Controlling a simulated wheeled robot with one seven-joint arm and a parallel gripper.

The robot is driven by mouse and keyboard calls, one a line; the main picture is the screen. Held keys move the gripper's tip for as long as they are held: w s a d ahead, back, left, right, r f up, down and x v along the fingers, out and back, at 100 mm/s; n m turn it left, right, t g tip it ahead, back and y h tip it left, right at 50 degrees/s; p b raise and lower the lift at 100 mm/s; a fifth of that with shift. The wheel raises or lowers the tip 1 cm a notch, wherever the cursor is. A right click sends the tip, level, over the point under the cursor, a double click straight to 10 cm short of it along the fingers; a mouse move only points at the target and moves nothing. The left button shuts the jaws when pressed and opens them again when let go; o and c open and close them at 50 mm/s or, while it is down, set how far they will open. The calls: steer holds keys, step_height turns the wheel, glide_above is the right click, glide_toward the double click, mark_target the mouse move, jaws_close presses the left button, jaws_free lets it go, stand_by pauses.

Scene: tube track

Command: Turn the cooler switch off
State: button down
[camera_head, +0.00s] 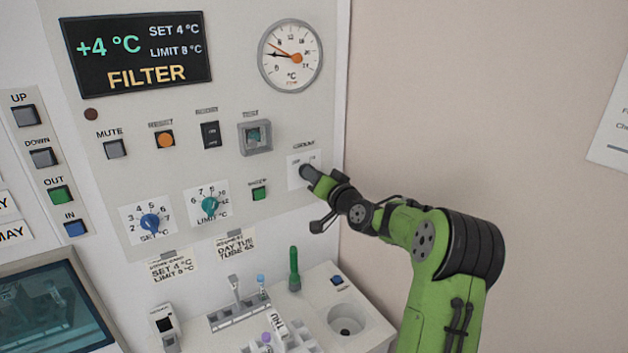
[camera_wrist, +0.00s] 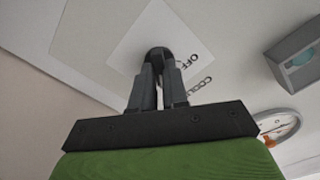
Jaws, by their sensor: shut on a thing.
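The cooler switch is a dark knob (camera_head: 305,171) on a white label plate at the right edge of the panel, under lettering partly legible in the head view. In the wrist view the knob (camera_wrist: 159,54) sits on the white plate (camera_wrist: 190,35), where "OFF" and part of "COOL" can be read. My gripper (camera_head: 318,181) is at the knob. In the wrist view my gripper's two fingers (camera_wrist: 158,75) are shut on the knob's sides. The fingers hide part of the knob, and I cannot tell which position it points to.
Left of the switch are a green button (camera_head: 260,192), a recessed TEST switch (camera_head: 255,136) and a teal LIMIT dial (camera_head: 210,206). A display (camera_head: 138,50) and a round gauge (camera_head: 290,56) are above. A bench (camera_head: 375,325) with tubes stands below.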

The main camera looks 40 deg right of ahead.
steer(key=shift+a+f+n+b, duration=0.1)
steer(key=shift+n+b, duration=7.4)
steer(key=shift+b, duration=1.25)
steer(key=shift+n, duration=0.3)
steer(key=c, duration=1.1)
jaws_free()
steer(key=shift+c, duration=0.2)
steer(key=s+b, duration=0.2)
steer(key=s, duration=1.3)
steer(key=shift+s+a, duration=0.35)
steer(key=shift+a, duration=0.1)
